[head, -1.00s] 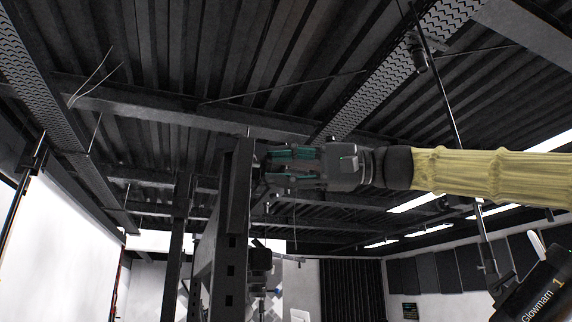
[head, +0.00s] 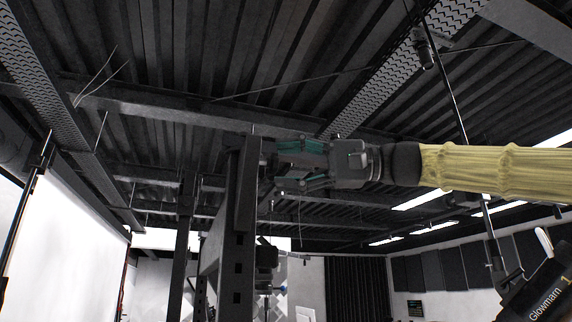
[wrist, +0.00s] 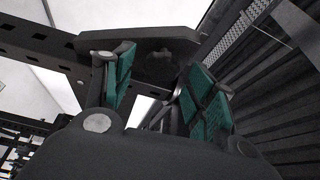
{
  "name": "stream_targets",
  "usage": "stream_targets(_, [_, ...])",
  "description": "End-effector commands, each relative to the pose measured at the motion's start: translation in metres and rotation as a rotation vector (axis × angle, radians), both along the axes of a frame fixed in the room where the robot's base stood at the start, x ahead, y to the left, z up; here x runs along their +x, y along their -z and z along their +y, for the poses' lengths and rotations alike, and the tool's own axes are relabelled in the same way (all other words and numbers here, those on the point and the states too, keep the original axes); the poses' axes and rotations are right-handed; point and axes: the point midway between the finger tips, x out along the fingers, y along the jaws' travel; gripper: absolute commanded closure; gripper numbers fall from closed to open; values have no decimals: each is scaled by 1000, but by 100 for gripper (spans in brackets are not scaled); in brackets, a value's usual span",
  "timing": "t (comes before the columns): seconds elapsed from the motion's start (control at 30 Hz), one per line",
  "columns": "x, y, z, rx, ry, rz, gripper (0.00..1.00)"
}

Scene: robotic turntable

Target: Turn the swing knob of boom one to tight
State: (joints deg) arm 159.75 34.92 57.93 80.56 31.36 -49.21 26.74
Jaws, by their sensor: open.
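My gripper (head: 281,166) is open, with its teal-padded fingers spread toward the dark upright post (head: 238,185) in the head view. In the wrist view my gripper (wrist: 158,75) has one finger on each side of a dark rounded shape (wrist: 160,66). This shape sits on a dark plate with a rounded end (wrist: 180,36). It may be the swing knob, but it is too dark to be sure. I cannot tell whether the fingers touch it. No knob stands out in the head view, and no tight marking is readable.
A perforated dark beam (wrist: 40,38) runs along the left of the wrist view. A black fixture lettered "Glowmarn 1" (head: 540,287) is at the lower right of the head view. A white screen (head: 70,225) stands at left. Ribbed ceiling (head: 200,60) spans overhead.

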Motion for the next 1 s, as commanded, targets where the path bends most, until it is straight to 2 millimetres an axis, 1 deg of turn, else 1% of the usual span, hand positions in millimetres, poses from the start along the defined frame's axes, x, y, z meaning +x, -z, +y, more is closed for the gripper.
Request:
stream_targets(0.17, [-2,0,-24,1,1,-1,44])
stream_targets(0.4, [-6,1,-68,1,0,-1,44])
stream_targets(0.6, [-8,2,-96,-1,-1,-1,44])
stream_targets(0.8, [-9,3,-109,-2,-2,0,44])
stream_targets(1.0, [-10,3,-111,-3,-2,0,44])
